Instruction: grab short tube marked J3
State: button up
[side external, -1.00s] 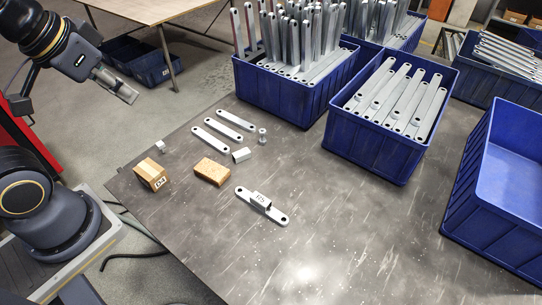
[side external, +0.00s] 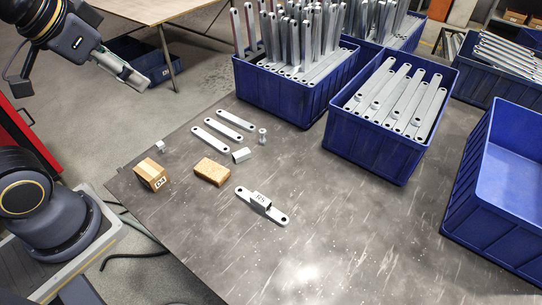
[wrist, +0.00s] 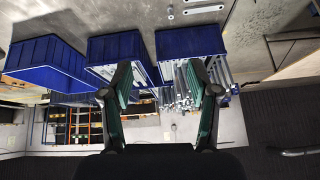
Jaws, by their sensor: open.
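A short silver tube (side external: 261,200) with dark, upside-down-looking characters sits on the middle of a flat bracket (side external: 279,217) on the grey table; I cannot read the marking surely. Another short tube (side external: 241,155) lies behind the wooden block, and a small metal piece (side external: 160,146) lies near the table's left edge; no marking is readable on either. My gripper (side external: 138,80) is raised beyond the table's left edge, well away from all of them. In the wrist view my gripper (wrist: 162,80) shows two green-padded fingers wide apart with nothing held.
A wooden block (side external: 211,172) and a marked wooden block (side external: 152,174) lie nearby. Several flat brackets (side external: 217,139) and a small bolt-like part (side external: 262,136) lie behind. Blue bins of brackets (side external: 370,150) line the back; an empty-looking bin (side external: 500,190) stands right. The table's front is clear.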

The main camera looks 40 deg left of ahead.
jog(key=w+r+m, duration=0.1)
jog(key=w+r, duration=0.3)
jog(key=w, duration=0.3)
jog(key=m+g, duration=0.2)
jog(key=g, duration=0.4)
send_over(241, 152)
notch_tip(241, 152, down, 34)
jog(key=f, duration=0.1)
notch_tip(241, 152, down, 10)
jog(key=shift+r, duration=0.25)
notch_tip(241, 152, down, 6)
jog(key=shift+d, duration=0.1)
grip_shut()
